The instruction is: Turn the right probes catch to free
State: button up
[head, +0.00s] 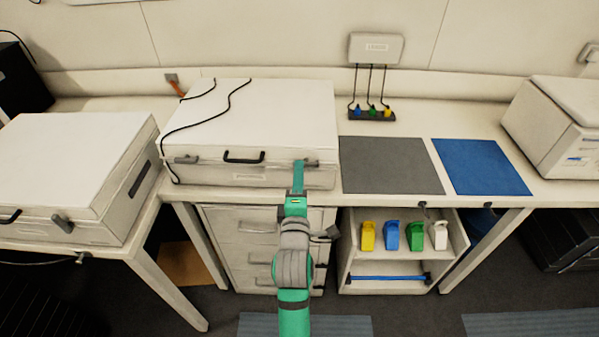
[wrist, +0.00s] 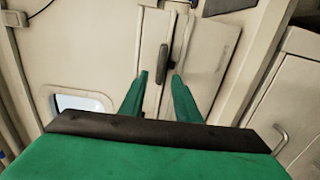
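The white probes box (head: 262,120) stands on the middle bench with its lid down and a label on its front. Its right catch (head: 313,163) is a small grey lever at the lid seam, partly hidden by my gripper. In the wrist view the catch (wrist: 163,62) shows as a dark grey bar on the pale box front. My gripper (head: 299,166) is at the right part of the box front. In the wrist view my gripper's fingers (wrist: 161,76) are apart, and the catch shows just beyond the gap between their tips. I cannot tell whether they touch it.
The box has a black front handle (head: 243,157), a left catch (head: 186,160) and black cables over its lid. Another white box (head: 70,165) stands at left. A grey mat (head: 390,165) and a blue mat (head: 482,167) lie flat at right. Drawers (head: 250,225) are below.

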jog(key=s, duration=0.9)
jog(key=s+f+m+g, duration=0.1)
jog(key=s+f+m, duration=0.7)
jog(key=s+f, duration=0.6)
jog(key=s+d+f+m+g, duration=0.1)
jog(key=s+m, duration=0.9)
jog(key=s, duration=1.1)
jog(key=shift+s+d+f+g, duration=0.3)
jog(key=shift+d+f, duration=0.1)
jog(key=shift+f, duration=0.15)
jog(key=shift+w, duration=0.1)
jog(key=shift+c, duration=0.2)
